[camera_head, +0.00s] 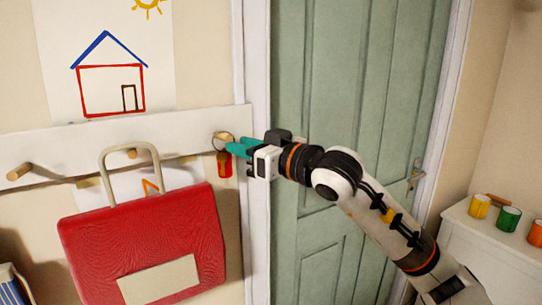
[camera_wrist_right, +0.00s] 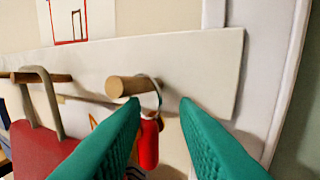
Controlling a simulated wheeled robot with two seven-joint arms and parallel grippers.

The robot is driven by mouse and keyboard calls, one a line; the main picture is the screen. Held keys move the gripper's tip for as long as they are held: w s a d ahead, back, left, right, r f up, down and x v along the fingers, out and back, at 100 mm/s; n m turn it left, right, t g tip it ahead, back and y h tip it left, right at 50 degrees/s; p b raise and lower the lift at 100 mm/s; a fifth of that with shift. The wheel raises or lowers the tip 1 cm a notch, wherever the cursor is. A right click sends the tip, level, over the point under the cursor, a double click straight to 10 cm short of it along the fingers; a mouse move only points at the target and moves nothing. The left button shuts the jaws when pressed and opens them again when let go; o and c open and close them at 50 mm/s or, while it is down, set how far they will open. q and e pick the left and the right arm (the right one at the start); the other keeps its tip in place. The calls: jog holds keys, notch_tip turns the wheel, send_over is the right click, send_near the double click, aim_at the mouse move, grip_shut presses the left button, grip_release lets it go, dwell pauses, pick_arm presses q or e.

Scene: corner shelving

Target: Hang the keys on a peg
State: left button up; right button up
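The keys hang at the rightmost wooden peg (camera_head: 225,137). Their thin metal ring (camera_wrist_right: 158,88) loops around that peg (camera_wrist_right: 128,86), and a red fob (camera_head: 224,164) dangles below. In the right wrist view the red fob (camera_wrist_right: 148,145) is partly hidden behind a teal finger. My right gripper (camera_head: 236,147) is just right of the peg and ring. In the wrist view its two teal fingertips (camera_wrist_right: 160,103) are apart, with a clear gap and nothing visibly pinched between them. My left gripper is out of view.
A white peg board (camera_head: 185,132) runs along the wall. A red bag (camera_head: 145,240) hangs by its handle at the middle peg (camera_head: 124,154); the left peg (camera_head: 20,172) is bare. A green door (camera_head: 350,80) is right of the board. Colored cups (camera_head: 508,218) stand on a white cabinet.

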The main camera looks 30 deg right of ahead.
jog(key=shift+b+v, duration=3.5)
jog(key=shift+v, duration=2.15)
jog(key=s+a+f+m+g+y, duration=0.1)
jog(key=a+f+m+g+y, duration=0.1)
jog(key=a+f+m+y, duration=0.6)
jog(key=w+d+f+n+t+h, duration=0.1)
jog(key=d+f+n+t+h, duration=0.2)
jog(key=n, duration=0.9)
jog(key=d+f+n+t+h, duration=0.1)
jog(key=n+t+h, duration=0.35)
jog(key=n, duration=0.75)
jog(key=w+d+f+n+t+h, duration=0.1)
jog(key=d+f+n+t+h, duration=0.2)
jog(key=n, duration=0.9)
notch_tip(320, 180, down, 20)
jog(key=s+d+m+g+h, duration=0.25)
jog(key=m+g+h, duration=0.75)
jog(key=m, duration=0.9)
jog(key=s+a+f+m+g+y, duration=0.4)
jog(key=s+a+f+m+g, duration=0.15)
jog(key=s+f, duration=0.4)
jog(key=s+a+f+m+g+y, duration=0.3)
jog(key=s+a+f+m+g, duration=0.25)
jog(key=s+f+g, duration=0.35)
notch_tip(320, 180, down, 27)
jog(key=t, duration=0.1)
jog(key=s+d+f+g, duration=0.1)
jog(key=s+d+f, duration=0.1)
jog(key=s+f, duration=1.4)
jog(key=shift+s+n, duration=0.4)
